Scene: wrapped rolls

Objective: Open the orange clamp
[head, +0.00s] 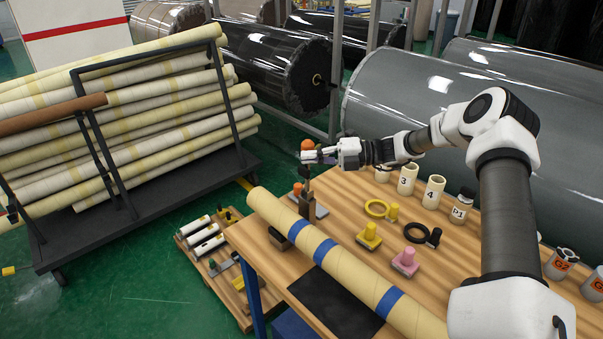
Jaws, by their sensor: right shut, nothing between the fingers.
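An orange knob (308,145) shows at the tips of my right gripper (308,157), at the far left end of the wooden table. Below it is a dark upright clamp body (305,206) beside a grey base, at the far side of the long cardboard tube (330,255). A second orange part (298,188) sits low beside the clamp body. I cannot tell which orange part belongs to the clamp, or whether the clamp is open. My right gripper is shut and empty, level with the upper knob; contact is unclear. My left gripper is out of view.
The tube with blue bands lies along the table's front edge. Yellow (369,236) and pink (405,262) knobbed pieces, a black ring (417,232) and numbered cups (433,192) stand behind it. A rack of wrapped rolls (120,110) stands left; a low pallet (222,262) is on the floor.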

